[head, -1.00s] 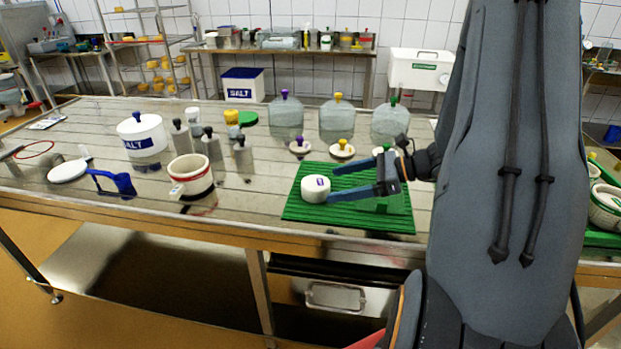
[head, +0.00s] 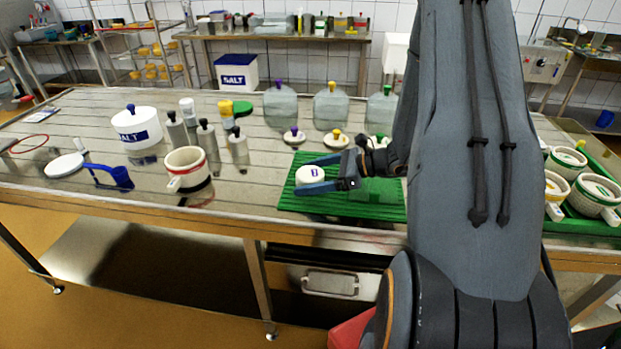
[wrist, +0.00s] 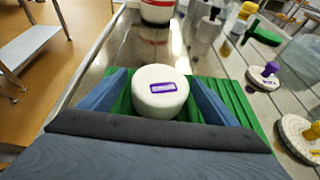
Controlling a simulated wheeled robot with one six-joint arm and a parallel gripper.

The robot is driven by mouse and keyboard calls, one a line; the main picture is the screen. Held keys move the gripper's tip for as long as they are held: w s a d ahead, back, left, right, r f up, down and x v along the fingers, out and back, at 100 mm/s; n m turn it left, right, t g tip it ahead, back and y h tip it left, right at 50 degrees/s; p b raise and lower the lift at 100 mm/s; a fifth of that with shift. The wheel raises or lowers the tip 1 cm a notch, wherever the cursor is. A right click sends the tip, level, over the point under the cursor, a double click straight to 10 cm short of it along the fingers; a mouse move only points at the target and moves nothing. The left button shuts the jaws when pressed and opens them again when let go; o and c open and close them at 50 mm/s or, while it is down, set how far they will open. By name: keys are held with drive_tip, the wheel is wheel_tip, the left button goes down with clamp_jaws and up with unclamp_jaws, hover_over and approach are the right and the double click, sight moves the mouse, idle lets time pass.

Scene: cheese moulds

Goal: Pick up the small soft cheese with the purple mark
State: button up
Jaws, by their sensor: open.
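The small white round cheese (head: 309,175) lies on the green ridged mat (head: 375,208) on the steel table. A purple rectangular mark shows on its top in the wrist view, where the cheese (wrist: 161,101) sits between the two blue fingers. My gripper (head: 311,174) is open, with one finger on the far side of the cheese and one on the near side. In the wrist view the gripper (wrist: 158,98) has a finger on each side of the cheese. I cannot tell whether either finger touches it.
A white mould with a red band (head: 187,170) and a blue scoop (head: 117,176) stand left of the mat. Lids with purple (head: 294,136) and yellow (head: 336,138) knobs lie behind it. Several moulds stand in a green tray at the right.

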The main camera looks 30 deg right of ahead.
sight(311, 174)
drive_tip(key=c, duration=0.9)
drive_tip(key=shift+r+b, duration=1.05)
drive_tip(key=shift+r, duration=3.95)
drive_tip(key=shift+s, duration=0.15)
